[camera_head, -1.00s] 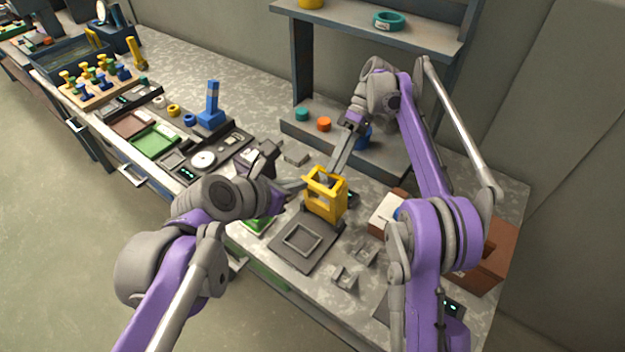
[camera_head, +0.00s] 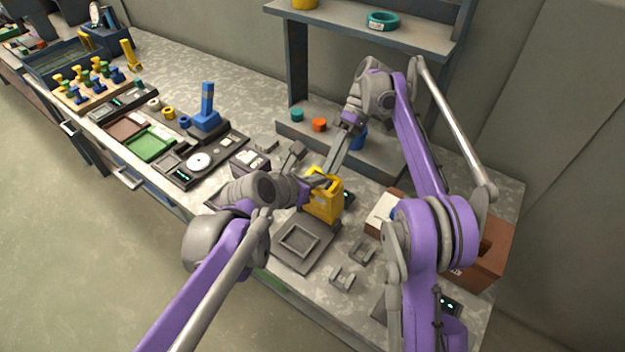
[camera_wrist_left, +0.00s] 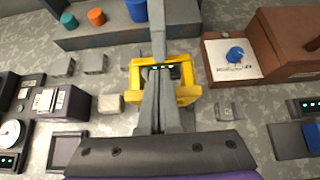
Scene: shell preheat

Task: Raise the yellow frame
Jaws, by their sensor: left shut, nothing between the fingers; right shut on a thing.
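The yellow frame (camera_head: 323,207) is upright, at the back edge of a dark plate with a raised square (camera_head: 299,241). It also shows in the left wrist view (camera_wrist_left: 187,94), partly covered by my gripper fingers. I cannot tell whether its base touches the surface. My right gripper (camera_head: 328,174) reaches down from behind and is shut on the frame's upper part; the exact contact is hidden. My left gripper (camera_head: 316,182) is shut and empty, with its fingertips (camera_wrist_left: 160,80) at the frame's near upper side. I cannot tell whether they touch it.
A brown box with a white panel (camera_head: 487,249) stands right of the frame. Small grey brackets (camera_head: 344,279) lie in front. A shelf unit (camera_head: 372,158) is behind, with teal and orange pieces (camera_head: 319,125). Trays and a blue post (camera_head: 207,108) are on the left.

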